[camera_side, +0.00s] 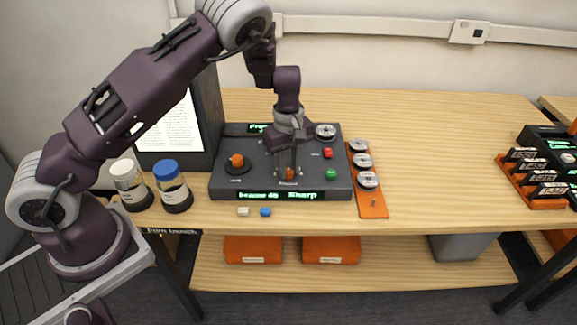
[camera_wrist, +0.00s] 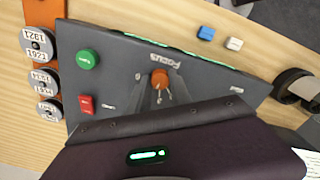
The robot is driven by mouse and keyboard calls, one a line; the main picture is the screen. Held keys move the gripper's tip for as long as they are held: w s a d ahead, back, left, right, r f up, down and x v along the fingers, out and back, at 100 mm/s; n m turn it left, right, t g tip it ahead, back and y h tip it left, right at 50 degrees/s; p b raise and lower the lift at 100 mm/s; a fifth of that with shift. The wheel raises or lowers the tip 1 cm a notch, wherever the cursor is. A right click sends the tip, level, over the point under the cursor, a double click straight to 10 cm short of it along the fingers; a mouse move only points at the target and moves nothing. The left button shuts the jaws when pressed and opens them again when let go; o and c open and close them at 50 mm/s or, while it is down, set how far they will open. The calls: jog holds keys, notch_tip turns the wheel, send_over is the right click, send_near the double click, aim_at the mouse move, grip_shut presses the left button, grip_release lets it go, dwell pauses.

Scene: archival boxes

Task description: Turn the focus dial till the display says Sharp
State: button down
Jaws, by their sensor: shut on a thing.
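The dark grey viewer panel (camera_side: 222,187) lies on the wooden bench. Its front display (camera_side: 303,195) shows green letters that end in "Sharp"; the left part is harder to read. My gripper (camera_side: 289,167) points straight down over the middle of the panel and is shut on the orange focus dial (camera_side: 290,174). In the wrist view the dial (camera_wrist: 160,78) sits between my fingertips (camera_wrist: 160,88), with the word Focus beside it. The fingers hide part of the dial in the side view.
A second orange knob (camera_side: 237,160) is left of my gripper. A red button (camera_side: 328,153) and green button (camera_side: 331,174) are to the right. An orange rack (camera_side: 373,208) holds film reels. Two jars (camera_side: 172,187) stand left, near a lit screen (camera_side: 180,128).

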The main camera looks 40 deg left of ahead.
aim_at(288, 170)
jog(key=shift+m, duration=0.6)
jog(key=shift+w, duration=0.1)
jog(key=c, duration=1.2)
grip_release()
jog(key=shift+o, duration=0.2)
notch_tip(288, 170, up, 7)
jog(key=shift+r, duration=0.1)
